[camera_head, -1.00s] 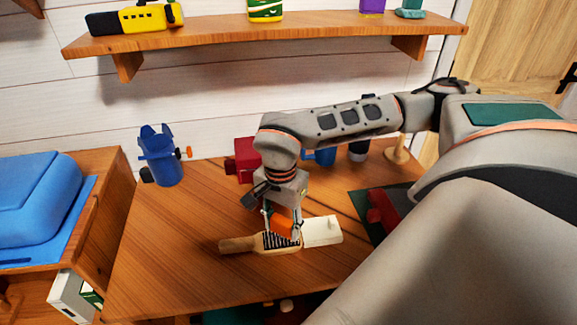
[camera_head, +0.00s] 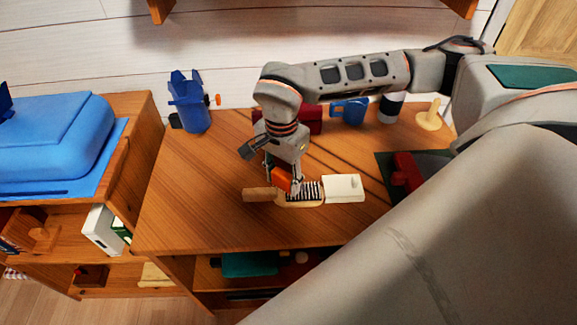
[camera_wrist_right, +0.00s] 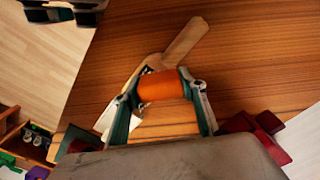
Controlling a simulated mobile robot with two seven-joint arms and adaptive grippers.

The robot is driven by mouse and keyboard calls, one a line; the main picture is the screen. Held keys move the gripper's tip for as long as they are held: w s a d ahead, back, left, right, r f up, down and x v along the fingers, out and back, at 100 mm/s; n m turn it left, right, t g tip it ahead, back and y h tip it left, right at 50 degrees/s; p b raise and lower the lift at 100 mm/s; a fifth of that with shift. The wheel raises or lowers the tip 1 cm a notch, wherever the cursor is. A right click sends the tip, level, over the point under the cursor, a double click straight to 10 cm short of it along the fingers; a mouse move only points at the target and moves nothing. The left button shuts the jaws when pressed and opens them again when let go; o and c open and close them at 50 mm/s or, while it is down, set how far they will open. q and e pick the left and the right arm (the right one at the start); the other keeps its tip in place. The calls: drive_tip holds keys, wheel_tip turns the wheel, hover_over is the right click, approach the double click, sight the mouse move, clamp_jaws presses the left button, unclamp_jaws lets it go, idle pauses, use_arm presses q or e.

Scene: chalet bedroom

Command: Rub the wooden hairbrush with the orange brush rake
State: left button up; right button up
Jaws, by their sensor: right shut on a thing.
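The wooden hairbrush lies on the wooden table, its handle (camera_head: 259,194) to the left and its dark bristles facing up in the head view. The handle also shows in the wrist view (camera_wrist_right: 187,40). My right gripper (camera_head: 284,181) is shut on the orange brush rake (camera_wrist_right: 160,86), which also shows in the head view (camera_head: 281,177). The rake is at the handle end of the bristles, over or against them; I cannot tell if it touches. The gripper hides part of the brush head. My left gripper is not in view.
A white block (camera_head: 343,187) lies right of the brush head. A blue cup-like holder (camera_head: 190,106), a dark red box (camera_head: 307,119), a blue object (camera_head: 349,110) and a red object (camera_head: 406,172) on a dark mat stand around. The table's front left is clear.

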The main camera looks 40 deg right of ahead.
drive_tip(key=shift+r+p, duration=2.3)
drive_tip(key=shift+r, duration=0.7)
drive_tip(key=shift+r+p, duration=0.75)
drive_tip(key=shift+r, duration=0.75)
drive_tip(key=shift+w+f, duration=0.1)
drive_tip(key=shift+w, duration=0.05)
